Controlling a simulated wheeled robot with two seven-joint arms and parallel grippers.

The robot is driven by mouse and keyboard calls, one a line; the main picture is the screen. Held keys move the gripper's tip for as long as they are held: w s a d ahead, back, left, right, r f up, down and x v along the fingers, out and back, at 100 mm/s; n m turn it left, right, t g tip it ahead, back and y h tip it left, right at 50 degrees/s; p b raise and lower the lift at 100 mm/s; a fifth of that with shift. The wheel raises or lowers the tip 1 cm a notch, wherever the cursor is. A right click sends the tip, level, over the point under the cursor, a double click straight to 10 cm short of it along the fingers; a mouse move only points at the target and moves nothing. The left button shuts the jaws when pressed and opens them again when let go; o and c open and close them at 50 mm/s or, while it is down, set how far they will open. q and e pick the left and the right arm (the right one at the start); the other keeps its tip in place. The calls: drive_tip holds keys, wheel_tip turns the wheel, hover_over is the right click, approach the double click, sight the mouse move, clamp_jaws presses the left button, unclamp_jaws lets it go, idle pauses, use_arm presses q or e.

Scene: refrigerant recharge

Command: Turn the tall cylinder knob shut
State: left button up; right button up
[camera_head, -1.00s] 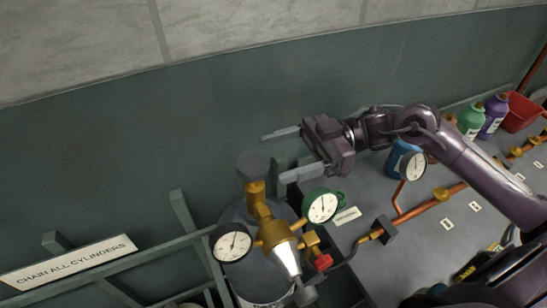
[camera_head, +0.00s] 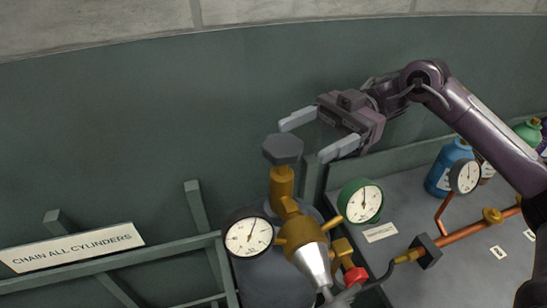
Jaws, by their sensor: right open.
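The tall cylinder (camera_head: 275,284) stands in the lower middle, mostly hidden behind its brass regulator (camera_head: 300,240). Its dark grey knob (camera_head: 283,149) sits on top of a brass valve stem (camera_head: 282,185). My right gripper (camera_head: 318,137) is open and empty. Its two fingers point left, just above and to the right of the knob, with a visible gap; whether they are level with it I cannot tell. My left gripper is not in view.
A black-rimmed gauge (camera_head: 249,233), a green-rimmed gauge (camera_head: 361,202) and a red knob (camera_head: 355,276) surround the regulator. A grey rail (camera_head: 160,257) with a sign (camera_head: 72,248) runs left. A bench (camera_head: 400,280) with copper pipe (camera_head: 466,233) and a blue bottle (camera_head: 448,165) lies right.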

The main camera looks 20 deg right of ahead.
sight(266, 157)
drive_tip(key=p+x, duration=0.3)
drive_tip(key=x, duration=0.3)
drive_tip(key=shift+s+a+r+p, duration=0.15)
drive_tip(key=shift+a+p, duration=0.15)
drive_tip(key=shift+a, duration=0.05)
drive_tip(key=shift+s+a, duration=0.1)
drive_tip(key=shift+a, duration=0.3)
